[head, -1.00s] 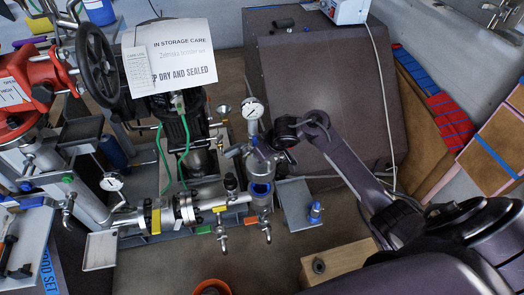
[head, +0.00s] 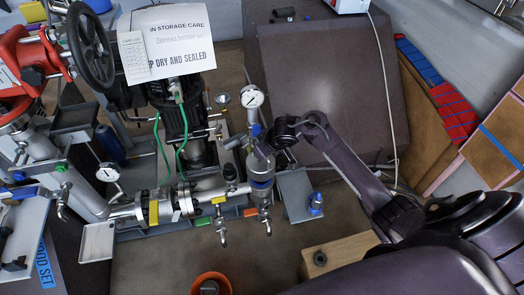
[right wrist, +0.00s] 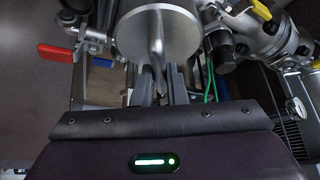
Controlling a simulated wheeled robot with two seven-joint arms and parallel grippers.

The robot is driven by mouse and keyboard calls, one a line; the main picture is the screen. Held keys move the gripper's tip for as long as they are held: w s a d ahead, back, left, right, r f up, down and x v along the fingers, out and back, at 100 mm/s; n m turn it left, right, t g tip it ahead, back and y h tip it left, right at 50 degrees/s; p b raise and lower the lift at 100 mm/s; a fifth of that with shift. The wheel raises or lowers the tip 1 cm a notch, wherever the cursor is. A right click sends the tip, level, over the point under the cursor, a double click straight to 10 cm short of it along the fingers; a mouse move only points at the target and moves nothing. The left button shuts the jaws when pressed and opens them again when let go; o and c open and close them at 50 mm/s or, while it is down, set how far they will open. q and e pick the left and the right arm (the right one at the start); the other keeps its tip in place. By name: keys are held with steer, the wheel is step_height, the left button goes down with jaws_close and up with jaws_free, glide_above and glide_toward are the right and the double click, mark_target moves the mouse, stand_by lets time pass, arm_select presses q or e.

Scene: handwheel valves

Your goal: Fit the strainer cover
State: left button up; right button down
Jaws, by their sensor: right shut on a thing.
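The strainer cover (head: 261,164) is a silver metal piece directly above the strainer body (head: 263,195) at the right end of the pipe run. It looks roughly in line with the body. A blue band shows between them, and I cannot tell whether the cover touches the body. My right gripper (head: 267,143) comes from the upper right and is shut on the cover. In the right wrist view, the cover's round silver face (right wrist: 155,35) fills the top middle, and its handle reaches down between my fingers (right wrist: 161,92). My left gripper is not in view.
A pressure gauge (head: 252,97) stands just behind the cover. A grey tray (head: 296,195) with a blue-capped item (head: 316,204) is to the right. An orange bucket (head: 211,284) and a wooden block (head: 338,255) are in front. A red-handled lever (right wrist: 56,53) shows in the right wrist view.

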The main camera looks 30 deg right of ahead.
mark_target(268, 158)
stand_by(0.6)
steer(key=shift+f+b, duration=1.5)
steer(key=shift+f, duration=1.25)
steer(key=c, duration=1.4)
jaws_free()
steer(key=p+v, duration=0.3)
steer(key=v, duration=0.3)
steer(key=shift+r, duration=0.3)
steer(key=shift+s+d+r+p, duration=0.1)
steer(key=shift+s+r+p, duration=0.3)
steer(key=shift+r, duration=0.2)
